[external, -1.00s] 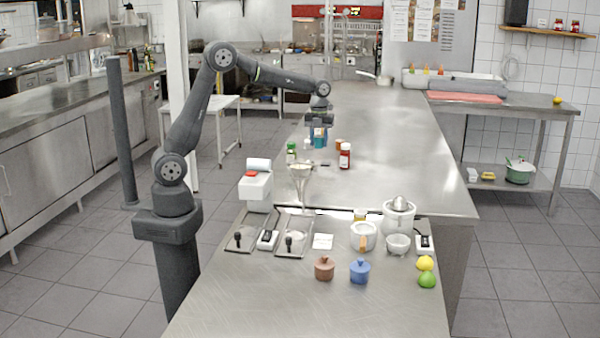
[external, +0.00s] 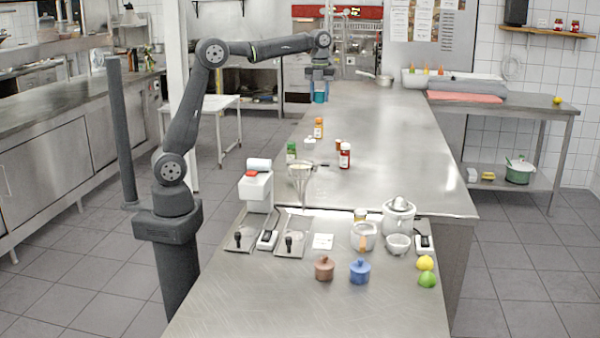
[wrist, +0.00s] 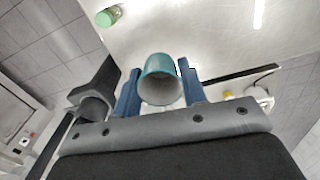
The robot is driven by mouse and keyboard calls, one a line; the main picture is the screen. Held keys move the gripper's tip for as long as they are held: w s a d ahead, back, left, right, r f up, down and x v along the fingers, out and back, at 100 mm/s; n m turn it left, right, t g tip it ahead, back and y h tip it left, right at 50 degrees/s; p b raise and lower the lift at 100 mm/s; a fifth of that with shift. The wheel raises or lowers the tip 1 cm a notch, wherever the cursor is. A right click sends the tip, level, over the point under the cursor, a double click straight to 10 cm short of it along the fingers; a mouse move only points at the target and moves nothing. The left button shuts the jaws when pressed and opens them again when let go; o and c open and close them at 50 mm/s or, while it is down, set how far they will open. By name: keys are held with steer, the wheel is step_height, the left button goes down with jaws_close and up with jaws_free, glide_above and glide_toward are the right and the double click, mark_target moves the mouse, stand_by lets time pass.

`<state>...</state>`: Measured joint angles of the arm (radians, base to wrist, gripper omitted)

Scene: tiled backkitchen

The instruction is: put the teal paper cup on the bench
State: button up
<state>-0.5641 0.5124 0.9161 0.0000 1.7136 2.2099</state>
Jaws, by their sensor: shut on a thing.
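The teal paper cup (wrist: 161,68) is between the two blue fingers of my gripper (wrist: 160,92) in the wrist view, with its open mouth facing the camera. My gripper is shut on it. In the external view my gripper (external: 319,84) is over the far part of the steel bench (external: 400,145), with the cup (external: 319,97) below it. I cannot tell whether the cup touches the bench top.
Several spice bottles stand nearer on the bench, including an orange one (external: 318,128), a green one (external: 291,151) and a red one (external: 345,155). A saucepan (external: 384,80) is at the far end. The bench's right half is clear.

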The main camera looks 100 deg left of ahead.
steer(key=w+d+m, duration=0.3)
steer(key=d, duration=1.2)
steer(key=w+d+m, duration=0.3)
steer(key=w+d, duration=0.1)
steer(key=d, duration=1.2)
steer(key=s+d+m, duration=0.3)
steer(key=d, duration=0.7)
steer(key=s+d+m, duration=0.2)
steer(key=s+d, duration=0.1)
steer(key=d, duration=0.7)
steer(key=s+d+m, duration=0.6)
steer(key=s+d, duration=1.4)
steer(key=d, duration=0.1)
glide_above(257, 268)
step_height(257, 268, down, 25)
steer(key=shift+r, duration=0.15)
steer(key=shift+f, duration=1.95)
steer(key=shift+f, duration=0.1)
